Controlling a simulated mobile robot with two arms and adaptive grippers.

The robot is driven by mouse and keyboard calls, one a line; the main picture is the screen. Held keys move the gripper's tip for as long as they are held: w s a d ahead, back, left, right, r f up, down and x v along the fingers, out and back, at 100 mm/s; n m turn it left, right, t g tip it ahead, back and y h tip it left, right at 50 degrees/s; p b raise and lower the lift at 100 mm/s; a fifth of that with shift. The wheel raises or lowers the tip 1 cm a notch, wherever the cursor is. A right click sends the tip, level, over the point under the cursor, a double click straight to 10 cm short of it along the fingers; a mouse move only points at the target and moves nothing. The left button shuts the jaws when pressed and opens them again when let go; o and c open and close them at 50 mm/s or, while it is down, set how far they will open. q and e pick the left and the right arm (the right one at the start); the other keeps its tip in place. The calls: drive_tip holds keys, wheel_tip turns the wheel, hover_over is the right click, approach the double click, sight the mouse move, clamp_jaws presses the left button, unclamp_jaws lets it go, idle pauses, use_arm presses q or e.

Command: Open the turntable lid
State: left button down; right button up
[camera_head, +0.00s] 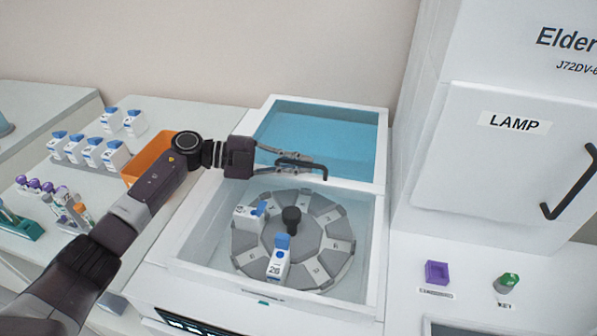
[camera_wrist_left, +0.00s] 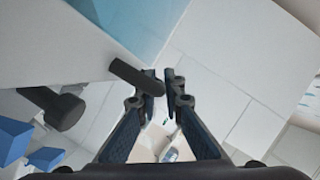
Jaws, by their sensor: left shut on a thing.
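The turntable machine (camera_head: 160,252) is a white box. Its lid (camera_head: 318,133) shows as a blue-tinted panel over the back part, with a white front edge. A black bar handle (camera_head: 302,164) sits at that edge and also shows in the left wrist view (camera_wrist_left: 135,76). My left gripper (camera_head: 288,157) is shut on the handle; its fingertips (camera_wrist_left: 162,82) are close together there in the wrist view. The grey turntable (camera_head: 325,238) with a black centre knob (camera_head: 291,219) is clearly visible in the front part. My right gripper is not in view.
Two white blue-capped containers (camera_head: 278,262) sit on the turntable. Similar bottles (camera_head: 91,153), an orange box (camera_head: 150,158) and tube racks stand on the left bench. A white LAMP cabinet (camera_head: 500,160) stands close on the right, above a purple block (camera_head: 437,273) and a green-capped item (camera_head: 507,283).

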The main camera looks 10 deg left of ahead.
use_arm(q)
drive_tip(key=c, duration=2.3)
unclamp_jaws()
drive_tip(key=shift+v, duration=6.05)
drive_tip(key=shift+w, duration=0.1)
